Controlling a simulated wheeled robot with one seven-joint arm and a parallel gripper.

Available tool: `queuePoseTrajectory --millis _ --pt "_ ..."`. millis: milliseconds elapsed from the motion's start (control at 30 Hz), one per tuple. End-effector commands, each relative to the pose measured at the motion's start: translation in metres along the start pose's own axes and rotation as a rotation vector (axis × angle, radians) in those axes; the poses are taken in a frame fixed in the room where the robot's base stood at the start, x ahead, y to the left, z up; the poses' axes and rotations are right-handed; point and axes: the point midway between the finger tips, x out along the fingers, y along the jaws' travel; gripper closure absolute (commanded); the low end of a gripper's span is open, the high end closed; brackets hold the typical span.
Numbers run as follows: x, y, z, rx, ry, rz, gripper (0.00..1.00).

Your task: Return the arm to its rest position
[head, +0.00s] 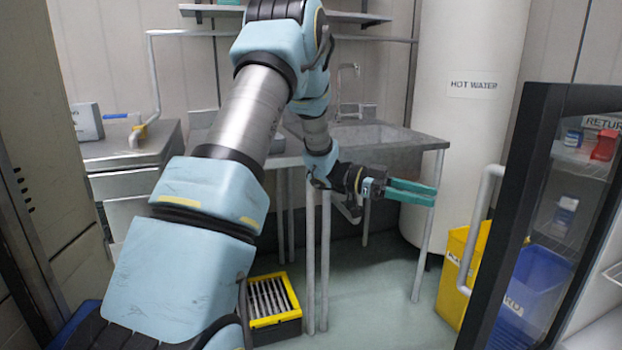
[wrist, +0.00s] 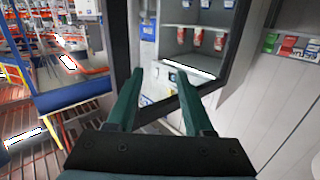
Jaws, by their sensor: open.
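My arm (head: 250,115) reaches up and forward in the head view, then bends down to the right. My gripper (head: 411,192) has green fingers that point right, in front of the metal sink table. In the wrist view my gripper (wrist: 155,88) shows two green fingers standing apart with nothing between them. It is open and empty. It touches nothing that I can see.
A dark-framed glass door (head: 520,200) stands at the right, with a yellow bin (head: 455,275) and a blue bin (head: 537,285) near it. The sink table (head: 400,152) and a white hot water tank (head: 465,120) stand behind my gripper. A yellow-rimmed crate (head: 285,322) sits on the floor.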

Motion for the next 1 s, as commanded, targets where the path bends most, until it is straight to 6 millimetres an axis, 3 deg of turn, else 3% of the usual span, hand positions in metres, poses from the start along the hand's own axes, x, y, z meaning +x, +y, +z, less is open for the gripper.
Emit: queuePoseTrajectory --millis 67,200,300,367,467,533,633,767,1000 --pt "-0.013 -0.027 -0.004 0.032 -0.069 -0.192 0.48" --pt "-0.069 -0.075 -0.002 0.031 -0.243 -0.608 0.48" --pt "-0.127 -0.087 0.005 -0.035 -0.381 -0.888 0.48" --pt "-0.164 -0.082 0.012 -0.103 -0.466 -1.042 0.48" --pt "-0.223 -0.053 0.026 -0.262 -0.601 -1.270 0.48" --pt "-0.257 -0.018 0.038 -0.407 -0.690 -1.401 0.48" --pt "-0.287 0.044 0.054 -0.645 -0.791 -1.533 0.48" --pt "-0.295 0.120 0.070 -0.937 -0.866 -1.607 0.48" --pt "-0.266 0.225 0.080 -1.373 -0.895 -1.587 0.48"
